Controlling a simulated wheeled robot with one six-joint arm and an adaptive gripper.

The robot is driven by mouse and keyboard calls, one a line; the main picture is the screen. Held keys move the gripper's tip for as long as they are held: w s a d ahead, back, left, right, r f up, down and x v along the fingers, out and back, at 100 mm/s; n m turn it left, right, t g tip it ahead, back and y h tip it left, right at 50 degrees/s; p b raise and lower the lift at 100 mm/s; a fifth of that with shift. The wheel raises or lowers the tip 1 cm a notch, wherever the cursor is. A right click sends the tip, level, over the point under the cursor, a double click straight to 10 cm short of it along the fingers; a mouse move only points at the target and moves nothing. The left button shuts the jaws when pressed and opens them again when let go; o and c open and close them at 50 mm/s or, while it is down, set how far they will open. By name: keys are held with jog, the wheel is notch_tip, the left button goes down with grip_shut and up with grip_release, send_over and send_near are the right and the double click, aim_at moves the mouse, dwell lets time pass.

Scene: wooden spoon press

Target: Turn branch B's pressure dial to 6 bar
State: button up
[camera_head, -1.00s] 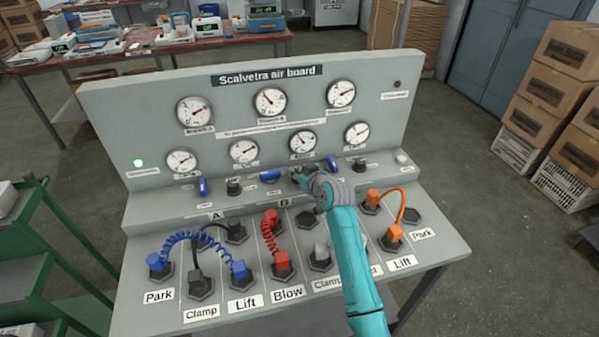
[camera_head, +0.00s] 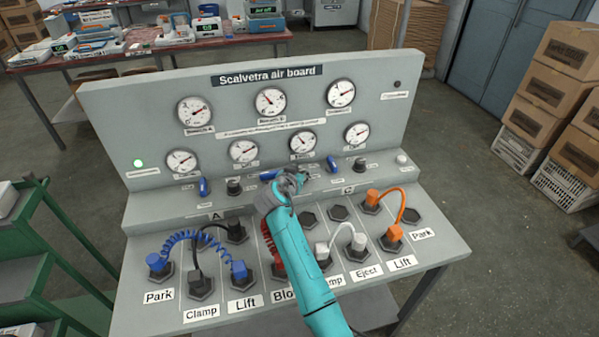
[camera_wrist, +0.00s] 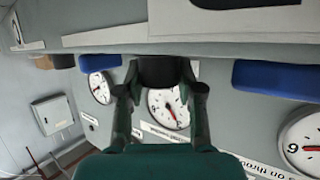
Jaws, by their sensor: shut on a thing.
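My gripper (camera_head: 296,178) is at the small ledge of the grey air board, above the section marked B. In the wrist view my gripper (camera_wrist: 160,85) is shut on a black dial knob (camera_wrist: 160,70), with a finger on each side. In the head view my gripper and wrist mostly hide this knob. The Branch B gauge (camera_head: 269,102) is a white round face in the middle of the top row; its needle points to the upper left. A lower gauge (camera_head: 303,143) sits above the gripper. The gauge numbers are too small to read in the head view.
Blue levers stand left (camera_head: 270,174) and right (camera_head: 331,163) of the gripper. Other black knobs belong to A (camera_head: 234,187) and C (camera_head: 359,165). Blue, red, white (camera_head: 358,241) and orange (camera_head: 394,233) hoses stand up from the lower panel, close to my arm.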

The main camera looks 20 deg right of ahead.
aim_at(299, 171)
jog(key=shift+m+g+h, duration=0.9)
jog(key=shift+m+h, duration=0.1)
jog(key=shift+m, duration=0.1)
jog(key=shift+f, duration=0.1)
jog(key=o, duration=1.2)
jog(key=shift+c, duration=0.2)
notch_tip(299, 171, up, 10)
